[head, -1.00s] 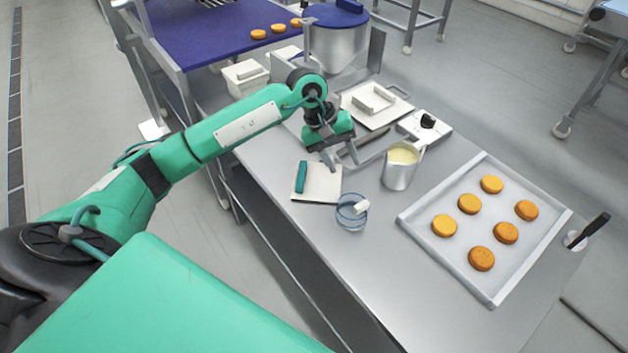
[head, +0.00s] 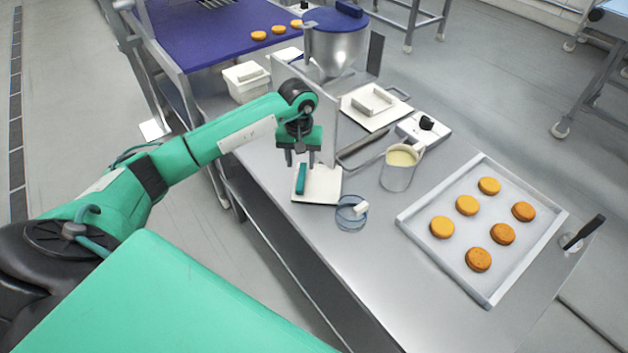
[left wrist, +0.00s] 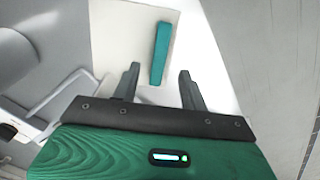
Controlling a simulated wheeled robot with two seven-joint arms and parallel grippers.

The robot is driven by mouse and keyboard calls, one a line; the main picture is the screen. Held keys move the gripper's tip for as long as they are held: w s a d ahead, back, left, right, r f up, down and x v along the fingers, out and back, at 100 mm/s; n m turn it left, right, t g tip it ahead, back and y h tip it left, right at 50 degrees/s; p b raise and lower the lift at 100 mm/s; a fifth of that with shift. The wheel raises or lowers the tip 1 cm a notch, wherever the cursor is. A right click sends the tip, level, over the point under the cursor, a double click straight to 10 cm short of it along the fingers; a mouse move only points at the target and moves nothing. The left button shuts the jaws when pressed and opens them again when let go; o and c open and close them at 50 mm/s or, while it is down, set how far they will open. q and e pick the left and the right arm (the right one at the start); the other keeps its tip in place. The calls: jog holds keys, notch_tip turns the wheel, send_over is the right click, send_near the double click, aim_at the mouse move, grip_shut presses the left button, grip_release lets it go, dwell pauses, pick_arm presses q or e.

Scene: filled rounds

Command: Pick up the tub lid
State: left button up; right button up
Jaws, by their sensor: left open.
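The tub lid (head: 322,187) looks like a flat white square with a teal bar handle (head: 301,179) standing on it. It lies on the steel table. My left gripper (head: 302,162) is open and empty, pointing down just above the handle's far end. In the left wrist view the teal handle (left wrist: 160,52) shows beyond the gap between the open fingers (left wrist: 158,86), nearer the left-right middle of that gap than either finger. The white lid (left wrist: 118,40) lies beneath it. I see no contact between fingers and handle. My right gripper is not in view.
A glass bowl (head: 351,217) with a white piece stands just right of the lid. A thin upright panel (head: 324,112) stands close behind the gripper. A white tub (head: 247,88) stands at the back left.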

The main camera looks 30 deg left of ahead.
aim_at(301, 175)
pick_arm(q)
jog(key=shift+f, duration=0.35)
notch_tip(301, 175, down, 3)
jog(key=shift+w+f+p, duration=0.1)
jog(key=shift+f+p, duration=0.1)
jog(key=shift+p, duration=0.7)
jog(key=shift+f, duration=0.55)
grip_shut()
